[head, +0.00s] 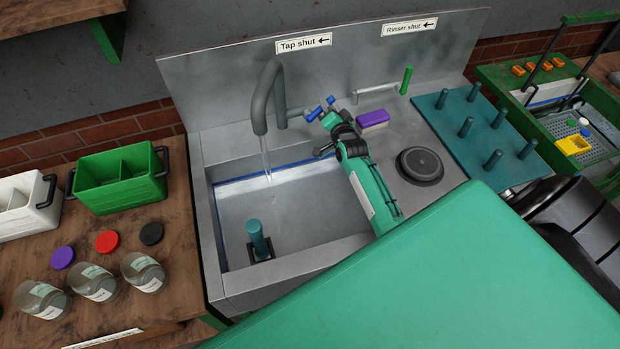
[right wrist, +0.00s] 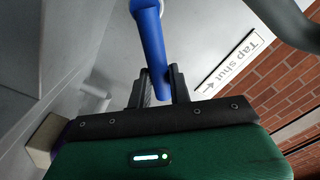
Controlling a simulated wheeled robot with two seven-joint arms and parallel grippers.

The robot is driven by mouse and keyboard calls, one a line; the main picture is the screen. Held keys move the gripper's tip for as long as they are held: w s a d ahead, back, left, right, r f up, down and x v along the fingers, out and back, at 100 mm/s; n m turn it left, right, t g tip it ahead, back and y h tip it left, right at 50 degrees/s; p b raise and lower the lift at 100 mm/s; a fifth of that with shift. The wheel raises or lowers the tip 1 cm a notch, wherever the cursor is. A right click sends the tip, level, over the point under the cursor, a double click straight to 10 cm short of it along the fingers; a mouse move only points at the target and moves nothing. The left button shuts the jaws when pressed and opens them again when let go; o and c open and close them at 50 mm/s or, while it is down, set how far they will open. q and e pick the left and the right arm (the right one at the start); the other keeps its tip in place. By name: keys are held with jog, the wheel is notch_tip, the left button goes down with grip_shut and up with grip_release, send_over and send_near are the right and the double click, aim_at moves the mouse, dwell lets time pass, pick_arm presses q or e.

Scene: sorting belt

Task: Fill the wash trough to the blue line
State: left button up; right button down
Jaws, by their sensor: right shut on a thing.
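The steel wash trough (head: 207,235) stands in the middle of the head view. The blue line (head: 235,177) runs along its inner back wall. A thin stream of water (head: 267,165) falls from the grey tap spout (head: 262,95) into the trough. The water surface is hard to make out, so I cannot tell its exact level. A teal upright plug (head: 257,240) stands in the trough. My right gripper (head: 323,112) is shut on the blue tap handle (head: 313,115); the handle also shows between the fingers in the right wrist view (right wrist: 152,40). My left gripper is not in view.
A purple-topped brush (head: 374,119) and a round black disc (head: 420,165) lie right of the trough. The green rinser handle (head: 406,80) stands behind them. A teal pegged board (head: 480,135) is further right. Jars and a green caddy (head: 118,178) stand left.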

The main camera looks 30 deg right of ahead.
jog(key=shift+a, duration=0.15)
jog(key=shift+w+a+r+n+p, duration=0.1)
jog(key=shift+a+r+n+p, duration=0.2)
jog(key=shift+n+p, duration=0.35)
jog(key=shift+w+a+r+n+p, duration=0.1)
jog(key=shift+a+r+n+p, duration=0.2)
jog(key=shift+n, duration=0.65)
jog(key=shift+a, duration=0.1)
jog(key=shift+a+r+n, duration=0.1)
jog(key=shift+a+n, duration=0.2)
jog(key=shift+n, duration=0.2)
dwell(5.6)
